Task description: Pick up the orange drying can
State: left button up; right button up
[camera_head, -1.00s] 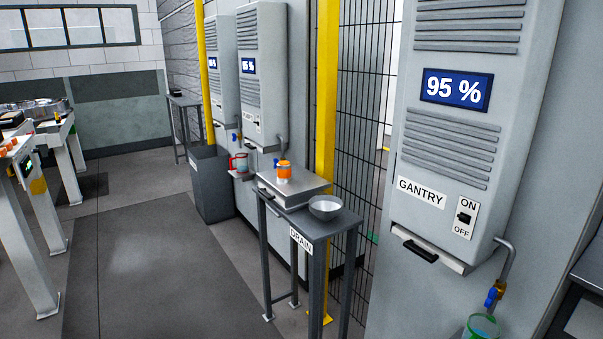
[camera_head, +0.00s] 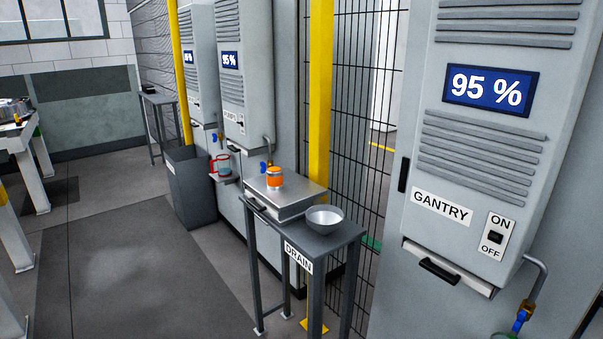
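Neither of my grippers shows in the head view.
The cabinet labelled GANTRY (camera_head: 480,130) stands at the right. A yellow post (camera_head: 319,100) and mesh fence are behind the table. A dark bin (camera_head: 190,190) stands left. The floor (camera_head: 130,260) in front is clear.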

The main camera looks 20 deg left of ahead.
aim_at(274, 175)
jog(key=i+j+z, duration=0.1)
jog(key=j, duration=0.3)
jog(key=i+j, duration=0.25)
jog(key=j, duration=0.15)
jog(key=i+j+z, duration=0.15)
jog(key=j, duration=0.25)
jog(key=i+j+z, duration=0.1)
jog(key=j, duration=0.35)
jog(key=i+j, duration=0.15)
jog(key=j, duration=0.25)
jog(key=i+j+z, duration=0.15)
jog(key=j, duration=0.3)
